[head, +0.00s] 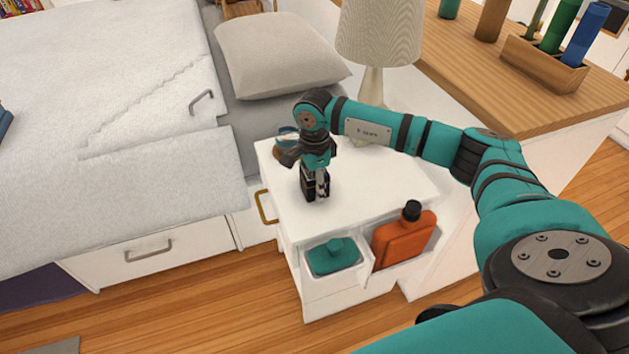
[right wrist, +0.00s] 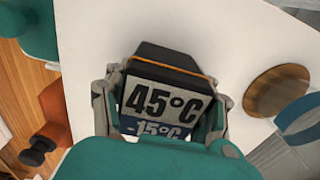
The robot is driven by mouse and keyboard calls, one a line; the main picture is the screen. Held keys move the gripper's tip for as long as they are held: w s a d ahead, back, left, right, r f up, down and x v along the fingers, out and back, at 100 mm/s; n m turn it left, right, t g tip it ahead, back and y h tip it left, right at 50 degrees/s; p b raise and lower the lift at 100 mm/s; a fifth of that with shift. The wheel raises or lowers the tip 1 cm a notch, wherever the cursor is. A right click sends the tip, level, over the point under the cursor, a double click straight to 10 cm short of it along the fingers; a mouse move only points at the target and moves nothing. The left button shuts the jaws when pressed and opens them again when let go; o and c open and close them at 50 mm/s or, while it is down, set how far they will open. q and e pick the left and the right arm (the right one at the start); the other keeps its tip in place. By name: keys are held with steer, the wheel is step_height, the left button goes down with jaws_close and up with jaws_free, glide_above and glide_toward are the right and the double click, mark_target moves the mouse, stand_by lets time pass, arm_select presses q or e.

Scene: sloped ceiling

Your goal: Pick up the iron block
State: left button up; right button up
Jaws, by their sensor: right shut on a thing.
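A dark block (right wrist: 165,65) with a grey label reading 45°C and -15°C shows in the right wrist view; it is the only block in view. My right gripper (right wrist: 166,97) is shut on it, with one finger on each side. In the head view my right gripper (head: 316,190) points down over the white nightstand top (head: 375,190), and the dark block (head: 307,185) is partly hidden by the fingers. I cannot tell whether the block touches the top. My left gripper is not in view.
A lamp (head: 378,40) stands behind my right arm. A blue-banded cup (head: 287,137) is close behind the gripper. An orange bottle (head: 403,238) and a teal item (head: 333,256) sit in front compartments. The bed (head: 140,120) is at left. The top's right side is clear.

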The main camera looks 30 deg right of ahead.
steer(key=shift+r, duration=0.1)
jaws_close()
steer(key=shift+w+r, duration=0.1)
steer(key=shift+r, duration=0.45)
step_height(320, 180, up, 2)
steer(key=shift+s+r, duration=0.25)
steer(key=shift+s, duration=0.05)
steer(key=s+a, duration=0.1)
steer(key=s, duration=0.4)
steer(key=s+a+r, duration=0.1)
steer(key=s, duration=0.4)
steer(key=s+a, duration=0.1)
steer(key=s, duration=0.4)
steer(key=shift+a+r+p, duration=0.15)
steer(key=shift+a+p, duration=0.2)
steer(key=shift+p, duration=0.05)
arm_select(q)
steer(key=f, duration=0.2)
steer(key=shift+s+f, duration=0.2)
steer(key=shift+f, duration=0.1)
